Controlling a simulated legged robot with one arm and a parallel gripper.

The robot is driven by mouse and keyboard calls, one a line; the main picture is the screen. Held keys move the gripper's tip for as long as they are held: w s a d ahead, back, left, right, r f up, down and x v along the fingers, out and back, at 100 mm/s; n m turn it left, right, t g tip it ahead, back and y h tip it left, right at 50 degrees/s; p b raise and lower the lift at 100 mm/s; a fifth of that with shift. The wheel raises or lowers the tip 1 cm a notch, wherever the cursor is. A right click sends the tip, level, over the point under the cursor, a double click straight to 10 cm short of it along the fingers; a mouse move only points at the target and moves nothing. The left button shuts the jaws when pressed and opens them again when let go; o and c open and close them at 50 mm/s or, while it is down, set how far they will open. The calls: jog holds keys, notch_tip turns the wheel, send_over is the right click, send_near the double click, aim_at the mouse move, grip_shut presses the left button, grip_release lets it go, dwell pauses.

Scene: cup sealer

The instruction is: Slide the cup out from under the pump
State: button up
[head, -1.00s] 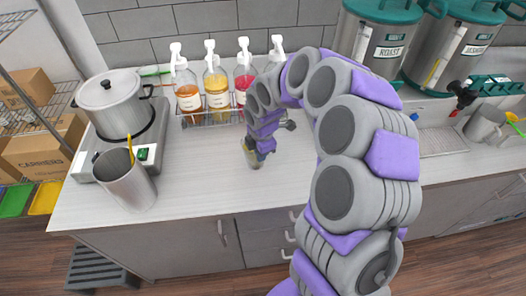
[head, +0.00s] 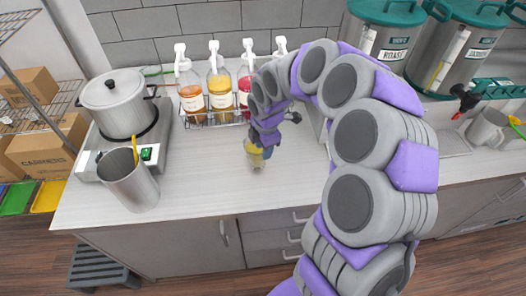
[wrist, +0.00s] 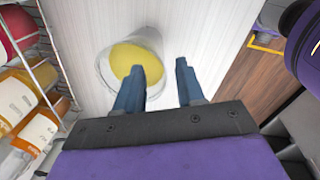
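A clear cup (head: 256,161) with yellow contents stands on the white counter in front of the pump bottles. In the wrist view, the cup (wrist: 125,60) appears beyond the fingers and mostly to their left. My gripper (head: 266,148) is at the cup's right side in the head view. Pump bottles stand in a wire rack, including an amber one (head: 191,98), a yellow one (head: 219,90) and a red one (head: 245,88).
A hot plate with a lidded pot (head: 115,108) and a metal pitcher (head: 128,182) stand at the left. Large dispensers (head: 372,45) stand at the back right. The counter (head: 200,180) is clear between pitcher and cup; its front edge is close.

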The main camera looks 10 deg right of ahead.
notch_tip(320, 180, up, 13)
jog(key=s+p, duration=0.1)
jog(key=shift+s+d+p, duration=0.15)
jog(key=shift+d+p, duration=0.15)
jog(key=shift+d, duration=0.1)
jog(key=s+d+f+m+g+b, duration=0.1)
jog(key=s+d+f+m, duration=0.1)
jog(key=s+m, duration=0.8)
jog(key=s+d+f+m+g+b, duration=0.1)
jog(key=s+m, duration=1)
jog(key=s, duration=1.3)
jog(key=shift+s+d+f+g+b, duration=0.25)
jog(key=shift+d+f+g+b, duration=0.2)
jog(key=shift+d+b, duration=0.25)
